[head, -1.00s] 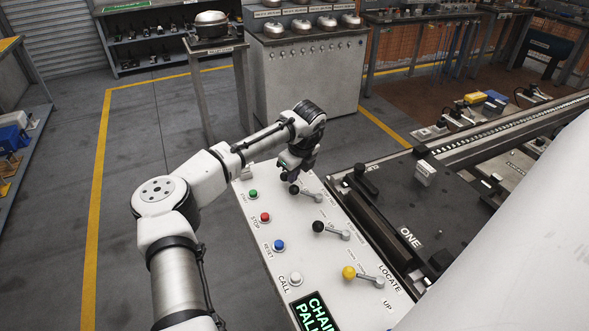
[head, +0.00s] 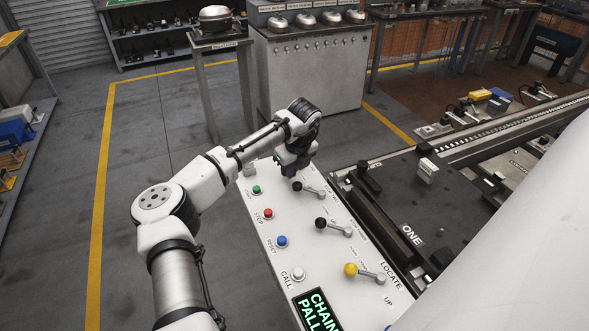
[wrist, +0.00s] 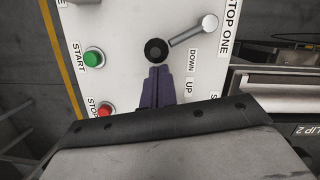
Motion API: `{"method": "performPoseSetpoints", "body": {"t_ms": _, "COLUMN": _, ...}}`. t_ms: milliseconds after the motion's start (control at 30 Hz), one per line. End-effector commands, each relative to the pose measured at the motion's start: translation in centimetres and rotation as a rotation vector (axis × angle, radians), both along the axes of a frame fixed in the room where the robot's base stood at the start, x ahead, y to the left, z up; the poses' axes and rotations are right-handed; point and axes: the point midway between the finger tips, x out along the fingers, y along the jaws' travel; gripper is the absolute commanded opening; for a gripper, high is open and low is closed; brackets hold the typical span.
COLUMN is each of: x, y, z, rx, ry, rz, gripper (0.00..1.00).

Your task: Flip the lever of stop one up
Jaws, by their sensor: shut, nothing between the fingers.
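The stop one lever has a black ball knob (wrist: 155,50) on a thin metal rod leading to a silver pivot (wrist: 208,22) beside the printed "STOP ONE" label. The knob lies left of the "DOWN" label, with "UP" printed lower in the wrist view. In the head view the same black knob (head: 297,186) is at the far end of the white panel. My gripper (wrist: 158,70) is shut and empty, its purple fingertips just below the knob in the wrist view, touching or nearly so.
The panel also carries a second black-knobbed lever (head: 321,223), a yellow-knobbed lever (head: 351,269), and green (head: 257,190), red (head: 268,213), blue (head: 281,241) and white (head: 299,273) buttons. The dark station marked ONE (head: 412,234) lies right of it. Open floor lies left.

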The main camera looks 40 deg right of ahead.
Motion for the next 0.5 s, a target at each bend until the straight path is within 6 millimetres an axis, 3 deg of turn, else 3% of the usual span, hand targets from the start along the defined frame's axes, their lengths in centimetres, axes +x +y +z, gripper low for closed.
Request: {"method": "performPoseSetpoints", "body": {"t_ms": 500, "x": 3.6, "y": 1.3, "z": 0.0, "rx": -0.002, "ry": 0.002, "rz": -0.389, "gripper": 0.0}}
